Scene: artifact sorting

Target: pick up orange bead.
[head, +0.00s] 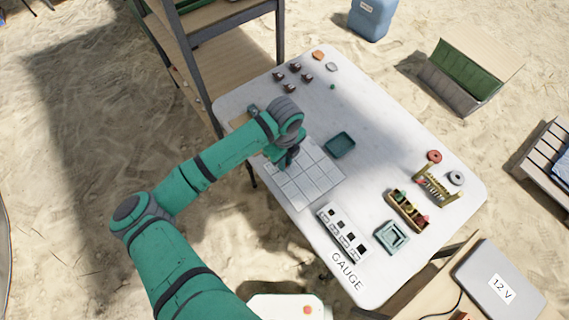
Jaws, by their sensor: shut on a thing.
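My gripper (288,160) is low over the left part of the white grid tray (312,187), pointing down. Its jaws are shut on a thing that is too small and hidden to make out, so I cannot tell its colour. A small orange piece (318,55) lies at the far end of the table, well apart from my gripper. I cannot tell whether it is a bead. My green arm hides part of the table's left side.
The white table (375,130) carries a dark green tray (340,145), several dark lumps at the back, a label block (342,231), a compartment box (407,209), a rack (436,186) and a teal square dish (391,236). The middle right is clear. A shelf frame (190,60) stands close behind left.

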